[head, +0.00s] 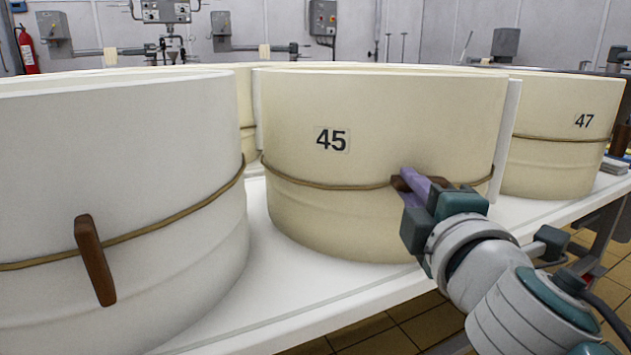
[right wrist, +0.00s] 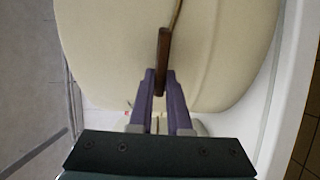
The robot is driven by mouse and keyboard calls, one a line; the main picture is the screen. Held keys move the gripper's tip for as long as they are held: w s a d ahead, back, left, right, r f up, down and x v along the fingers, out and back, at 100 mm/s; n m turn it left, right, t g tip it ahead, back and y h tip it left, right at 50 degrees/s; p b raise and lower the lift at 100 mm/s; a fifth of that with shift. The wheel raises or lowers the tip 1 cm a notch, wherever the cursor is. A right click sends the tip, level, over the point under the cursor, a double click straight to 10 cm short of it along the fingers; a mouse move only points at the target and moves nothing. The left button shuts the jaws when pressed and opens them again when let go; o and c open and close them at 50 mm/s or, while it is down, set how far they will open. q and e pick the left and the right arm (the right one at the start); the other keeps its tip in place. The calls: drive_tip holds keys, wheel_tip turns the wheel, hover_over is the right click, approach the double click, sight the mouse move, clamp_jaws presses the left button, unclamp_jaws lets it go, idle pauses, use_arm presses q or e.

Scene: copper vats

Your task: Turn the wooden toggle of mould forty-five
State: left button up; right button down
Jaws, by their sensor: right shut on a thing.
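The mould marked 45 (head: 330,215) is a cream round hoop on the white table, with a cord around its side. Its brown wooden toggle (head: 399,184) sits on the cord at the front right, partly hidden by my fingers. In the right wrist view the toggle (right wrist: 163,48) stands between the fingers against the mould wall (right wrist: 110,60). My right gripper (head: 413,180), with purple fingers, is shut on the toggle; it also shows in the right wrist view (right wrist: 160,85). My left gripper is not in view.
A white mould (head: 200,255) with its own brown toggle (head: 95,260) stands at the left. Mould 47 (head: 560,150) stands at the right. The white table edge (head: 300,325) runs below my right arm, with tiled floor beyond it.

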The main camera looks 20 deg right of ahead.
drive_tip(key=shift+f+n, duration=0.15)
drive_tip(key=shift+n, duration=0.35)
drive_tip(key=c, duration=0.9)
unclamp_jaws()
drive_tip(key=shift+o, duration=0.2)
drive_tip(key=b+v, duration=0.1)
drive_tip(key=v, duration=0.9)
drive_tip(key=shift+w, duration=0.1)
